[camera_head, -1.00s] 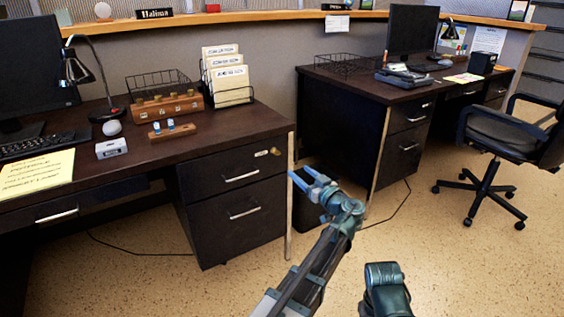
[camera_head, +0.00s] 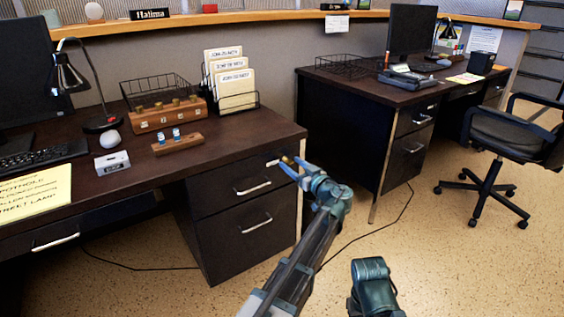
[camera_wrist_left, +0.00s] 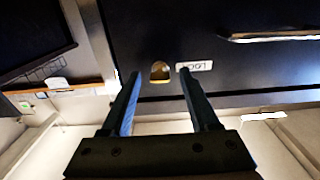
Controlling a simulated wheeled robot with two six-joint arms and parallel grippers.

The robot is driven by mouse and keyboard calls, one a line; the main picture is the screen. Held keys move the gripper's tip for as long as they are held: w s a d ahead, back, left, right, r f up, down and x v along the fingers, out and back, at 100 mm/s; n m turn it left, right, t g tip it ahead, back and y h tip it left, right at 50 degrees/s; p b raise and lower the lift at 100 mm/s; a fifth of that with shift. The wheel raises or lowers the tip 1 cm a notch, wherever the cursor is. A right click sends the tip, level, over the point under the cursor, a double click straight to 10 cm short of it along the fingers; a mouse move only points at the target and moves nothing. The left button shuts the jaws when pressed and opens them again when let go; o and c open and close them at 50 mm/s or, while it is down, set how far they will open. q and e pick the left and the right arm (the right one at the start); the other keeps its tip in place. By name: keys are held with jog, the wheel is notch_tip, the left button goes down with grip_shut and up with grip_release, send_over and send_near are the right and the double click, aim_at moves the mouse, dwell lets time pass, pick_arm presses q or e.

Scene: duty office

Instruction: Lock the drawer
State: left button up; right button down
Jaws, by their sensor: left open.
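The dark upper drawer (camera_head: 230,192) of the near desk is closed, with a silver handle (camera_head: 253,188). At its upper right corner is a small brass lock piece (camera_head: 285,159) beside a white label (camera_head: 272,163). In the left wrist view the brass piece (camera_wrist_left: 160,71) sits between the fingertips, and the label (camera_wrist_left: 194,66) reads upside down near the right finger. My left gripper (camera_head: 292,167) is open in front of the lock; its fingers (camera_wrist_left: 160,76) lie either side of the brass piece. Whether they touch it I cannot tell.
The desk top (camera_head: 230,140) overhangs just above the lock. A lower drawer (camera_head: 250,238) is closed below. A second desk (camera_head: 340,115) and an office chair (camera_head: 505,140) stand to the right. The speckled floor (camera_head: 450,260) is open in front.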

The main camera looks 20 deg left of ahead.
pick_arm(q)
jog(key=shift+w+a, duration=0.15)
jog(key=shift+a, duration=0.05)
grip_shut()
jog(key=shift+m, duration=8.9)
